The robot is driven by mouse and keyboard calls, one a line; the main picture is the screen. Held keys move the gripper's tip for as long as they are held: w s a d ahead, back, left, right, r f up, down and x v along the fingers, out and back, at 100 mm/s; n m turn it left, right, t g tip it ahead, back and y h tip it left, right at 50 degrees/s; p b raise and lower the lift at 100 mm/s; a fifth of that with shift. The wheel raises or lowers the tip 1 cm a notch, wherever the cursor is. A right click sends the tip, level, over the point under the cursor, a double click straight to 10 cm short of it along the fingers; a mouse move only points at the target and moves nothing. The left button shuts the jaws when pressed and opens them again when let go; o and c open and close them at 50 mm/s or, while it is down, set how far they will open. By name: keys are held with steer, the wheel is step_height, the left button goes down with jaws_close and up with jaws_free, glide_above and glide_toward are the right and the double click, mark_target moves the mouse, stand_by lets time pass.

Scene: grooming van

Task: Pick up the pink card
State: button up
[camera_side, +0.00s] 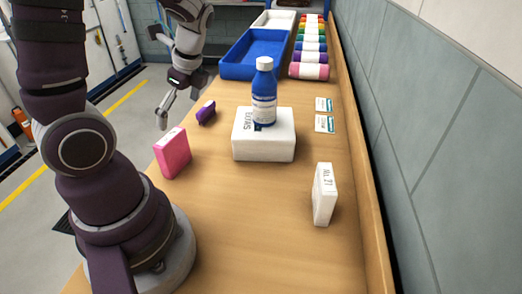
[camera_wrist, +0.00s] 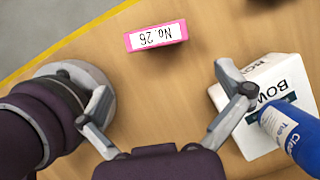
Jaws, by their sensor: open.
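The pink card (camera_side: 172,153) looks like a thick pink slab standing upright near the left edge of the wooden table. In the wrist view the pink card (camera_wrist: 157,44) shows a white label reading "No. 26" and lies beyond my fingertips, towards the top middle. My gripper (camera_side: 179,104) is open and empty. In the side view it hangs farther back than the card, by the table's left edge. In the wrist view its fingers (camera_wrist: 165,106) are spread wide, apart from the card.
A blue bottle (camera_side: 264,95) is on a white block (camera_side: 263,148), right of the card. A purple object (camera_side: 206,112) lies behind it. A white slab (camera_side: 325,195) stands at front right. A blue tray (camera_side: 232,68) and coloured rolls (camera_side: 309,72) are behind. The front middle is clear.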

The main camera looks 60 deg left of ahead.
mark_target(170, 136)
steer(key=shift+m, duration=0.3)
steer(key=x, duration=0.7)
steer(key=s+x, duration=0.1)
steer(key=x, duration=0.2)
steer(key=shift+a, duration=0.5)
steer(key=shift+c, duration=0.4)
steer(key=c, duration=0.8)
